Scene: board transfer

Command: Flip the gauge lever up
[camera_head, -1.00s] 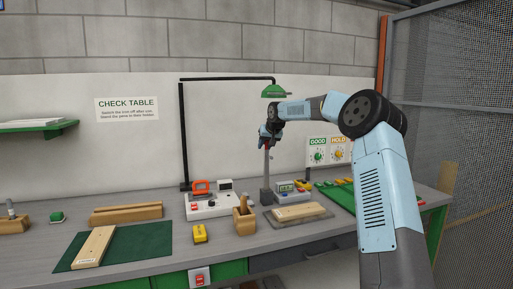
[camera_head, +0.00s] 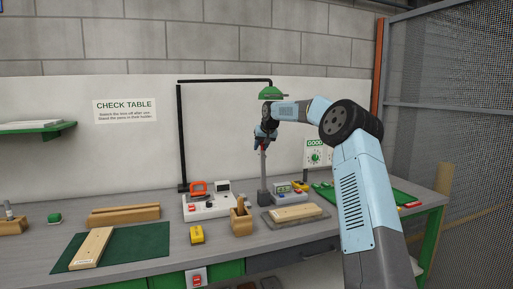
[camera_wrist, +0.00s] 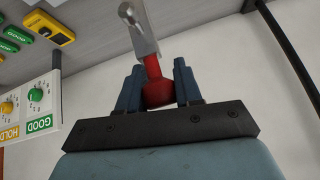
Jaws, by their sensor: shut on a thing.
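The gauge lever (camera_head: 263,162) is a grey bar standing close to upright on a dark grey post (camera_head: 263,192) in the head view. Its red grip shows in the wrist view (camera_wrist: 156,88), with the grey bar (camera_wrist: 138,27) running on from it. My gripper (camera_wrist: 157,90) has its two blue fingers on either side of the red grip and is shut on it. In the head view my gripper (camera_head: 265,138) is at the top of the lever, below the green lamp. The gauge (camera_head: 287,188), a grey box with a small display, stands right of the post.
A wooden board (camera_head: 297,213) lies on a grey plate in front of the gauge. The green lamp (camera_head: 270,93) hangs close above my gripper. A GOOD dial panel (camera_head: 314,155) is at right.

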